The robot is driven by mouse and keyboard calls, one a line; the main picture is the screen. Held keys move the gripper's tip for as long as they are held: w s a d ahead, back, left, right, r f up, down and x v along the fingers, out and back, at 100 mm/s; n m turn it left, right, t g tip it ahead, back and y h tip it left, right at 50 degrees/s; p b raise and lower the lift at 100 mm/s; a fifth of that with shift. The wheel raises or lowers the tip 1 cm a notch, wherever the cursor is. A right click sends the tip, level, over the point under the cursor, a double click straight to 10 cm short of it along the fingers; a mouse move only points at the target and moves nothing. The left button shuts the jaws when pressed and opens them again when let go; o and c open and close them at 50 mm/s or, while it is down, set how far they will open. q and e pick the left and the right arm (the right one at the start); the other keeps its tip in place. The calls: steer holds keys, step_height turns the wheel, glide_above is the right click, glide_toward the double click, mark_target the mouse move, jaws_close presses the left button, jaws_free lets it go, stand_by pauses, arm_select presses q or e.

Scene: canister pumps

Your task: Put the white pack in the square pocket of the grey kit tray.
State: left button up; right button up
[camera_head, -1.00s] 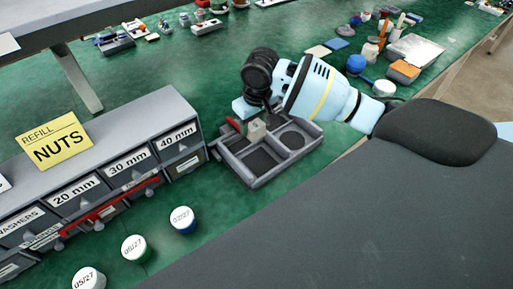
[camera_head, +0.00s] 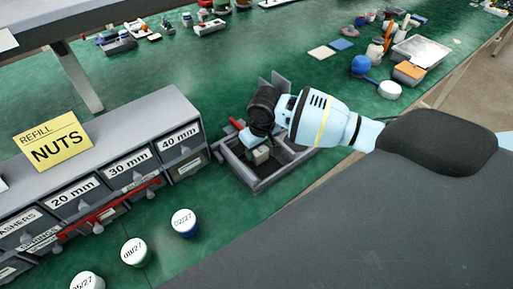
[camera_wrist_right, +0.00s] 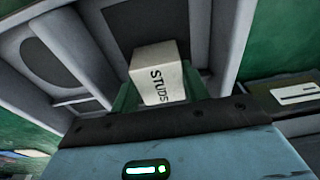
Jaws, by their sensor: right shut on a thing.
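The white pack (camera_head: 261,156) is a small pale block; its face reads STUDS in the right wrist view (camera_wrist_right: 160,75). My right gripper (camera_head: 257,147) is shut on it, with the fingers on both sides of the pack in the right wrist view (camera_wrist_right: 160,95). The grey kit tray (camera_head: 236,166) lies below the gripper. The pack is over a dark square pocket on the tray's near side; I cannot tell whether it touches the floor. The tray's round pocket shows in the right wrist view (camera_wrist_right: 45,62). My arm covers the tray's right part. My left gripper is out of view.
A grey drawer cabinet (camera_head: 150,115) with a yellow NUTS sign (camera_head: 54,143) stands close left of the tray. Several round-lidded pots, one blue (camera_head: 184,222), stand in front of it. Small items (camera_head: 365,65) lie at the back right.

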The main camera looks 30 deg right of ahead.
mark_target(260, 150)
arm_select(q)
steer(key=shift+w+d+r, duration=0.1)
arm_select(e)
steer(key=o, duration=1)
steer(key=r, duration=0.3)
steer(key=s+r+p, duration=0.1)
steer(key=r, duration=0.6)
steer(key=shift+s+r+p, duration=0.2)
steer(key=shift+r+p, duration=0.05)
steer(key=shift+p, duration=0.1)
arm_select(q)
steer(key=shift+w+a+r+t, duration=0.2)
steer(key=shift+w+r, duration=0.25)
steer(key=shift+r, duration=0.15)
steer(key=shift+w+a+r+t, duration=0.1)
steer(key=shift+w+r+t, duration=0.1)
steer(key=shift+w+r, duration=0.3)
arm_select(e)
steer(key=shift+s+r, duration=0.2)
steer(key=shift+r, duration=0.55)
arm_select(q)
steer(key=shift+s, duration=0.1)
